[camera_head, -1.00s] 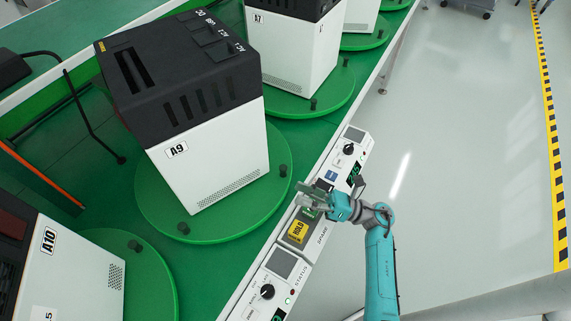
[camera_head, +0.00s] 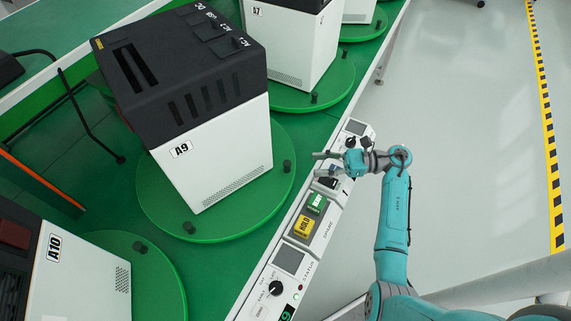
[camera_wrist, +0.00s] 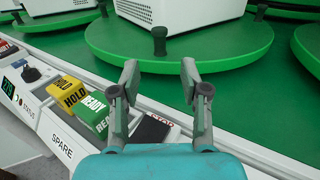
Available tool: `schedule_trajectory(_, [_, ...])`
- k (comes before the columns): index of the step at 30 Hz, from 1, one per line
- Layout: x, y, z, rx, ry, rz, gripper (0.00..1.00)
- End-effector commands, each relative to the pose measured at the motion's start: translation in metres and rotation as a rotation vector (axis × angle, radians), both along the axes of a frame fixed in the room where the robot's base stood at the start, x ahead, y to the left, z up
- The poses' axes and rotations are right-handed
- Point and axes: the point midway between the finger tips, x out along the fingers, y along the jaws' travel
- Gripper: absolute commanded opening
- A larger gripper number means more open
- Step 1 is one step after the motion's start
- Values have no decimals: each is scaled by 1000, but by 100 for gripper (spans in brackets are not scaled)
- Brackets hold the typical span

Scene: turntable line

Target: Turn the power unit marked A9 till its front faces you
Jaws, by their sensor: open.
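The power unit marked A9 (camera_head: 215,160) is a white box with a black top. It stands on a round green turntable (camera_head: 255,205), with its A9 label on the white side turned toward the camera. The turntable has short black pegs at its rim, one at the right (camera_head: 286,166) and one at the front (camera_head: 188,228). My gripper (camera_head: 320,162) is open and empty, over the control strip to the right of the turntable. In the wrist view, my gripper (camera_wrist: 158,75) has its fingers apart, with a black peg (camera_wrist: 160,41) beyond and between them.
A control strip (camera_head: 285,255) with a yellow HOLD block (camera_head: 303,226), a green READY block (camera_head: 316,203) and knobs runs along the table edge. Unit A10 (camera_head: 70,270) stands at lower left, unit A7 (camera_head: 300,45) behind. Open floor lies right.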

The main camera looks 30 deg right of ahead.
Motion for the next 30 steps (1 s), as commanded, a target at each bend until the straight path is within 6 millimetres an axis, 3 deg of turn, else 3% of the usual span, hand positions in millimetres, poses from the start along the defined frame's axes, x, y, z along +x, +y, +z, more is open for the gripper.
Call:
schedule_trajectory(15, [34, 77, 1, 2, 0, 2, 45])
schedule_trajectory(21, [40, 88, 0, 2, 0, 0, 45])
schedule_trajectory(30, [40, 89, 0, 2, 0, -1, 45])
